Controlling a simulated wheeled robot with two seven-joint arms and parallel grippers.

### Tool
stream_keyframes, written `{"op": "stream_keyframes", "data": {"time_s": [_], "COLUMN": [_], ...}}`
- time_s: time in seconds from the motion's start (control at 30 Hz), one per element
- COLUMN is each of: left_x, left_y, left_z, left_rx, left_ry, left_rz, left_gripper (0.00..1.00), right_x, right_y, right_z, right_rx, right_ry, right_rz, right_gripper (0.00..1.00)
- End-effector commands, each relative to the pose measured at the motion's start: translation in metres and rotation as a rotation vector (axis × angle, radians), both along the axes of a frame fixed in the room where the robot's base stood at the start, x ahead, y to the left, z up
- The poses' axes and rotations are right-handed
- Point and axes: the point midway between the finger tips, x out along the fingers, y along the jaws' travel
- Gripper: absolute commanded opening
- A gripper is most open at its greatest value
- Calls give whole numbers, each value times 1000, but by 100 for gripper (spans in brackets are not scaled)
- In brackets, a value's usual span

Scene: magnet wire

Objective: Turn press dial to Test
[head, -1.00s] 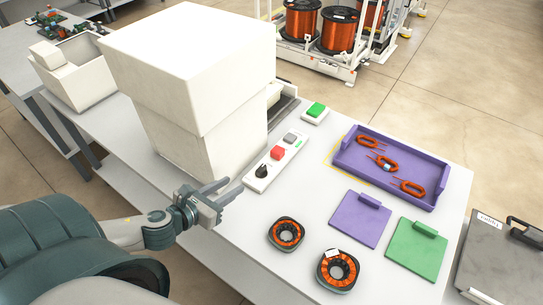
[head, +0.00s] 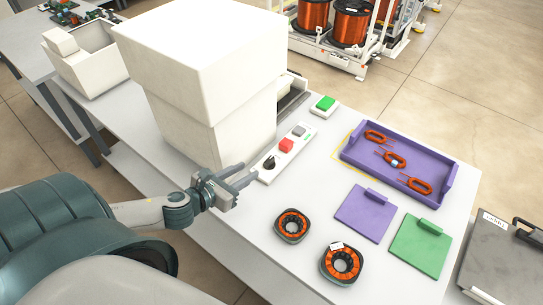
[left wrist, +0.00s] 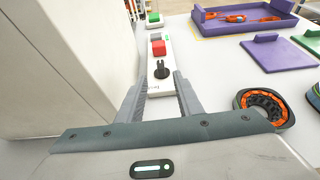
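The press dial (head: 269,162) is a black knob at the near end of a white control panel (head: 266,174) beside the press. It also shows in the left wrist view (left wrist: 161,69), upright with its pointer roughly toward the far end. The panel also carries a red button (head: 286,145) and a grey button (head: 299,131). My left gripper (head: 249,173) is open, its fingers just short of the dial. In the left wrist view the dial stands beyond and between the two fingertips (left wrist: 164,80), apart from both. My right gripper is not in view.
The tall white press (head: 205,85) stands close left of the panel. To the right lie two wound stators (head: 292,225), a purple plate (head: 365,214), a green plate (head: 419,246) and a purple tray (head: 400,150) with orange coils. A green button box (head: 324,105) sits behind.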

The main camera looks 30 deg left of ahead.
Motion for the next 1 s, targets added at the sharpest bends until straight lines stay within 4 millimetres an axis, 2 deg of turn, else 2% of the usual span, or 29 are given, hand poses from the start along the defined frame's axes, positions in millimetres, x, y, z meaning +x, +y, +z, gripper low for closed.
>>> {"op": "stream_keyframes", "data": {"time_s": [0.8, 1.0], "left_x": [110, 127], "left_y": [-9, -10], "left_z": [-43, -52], "left_rx": [-2, -1], "left_ry": [-1, 0], "left_rz": [2, 0], "left_gripper": [33, 33], "right_x": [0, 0], "right_y": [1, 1], "right_z": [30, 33], "right_rx": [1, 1], "right_ry": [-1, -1], "right_rz": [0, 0], "right_gripper": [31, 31]}}
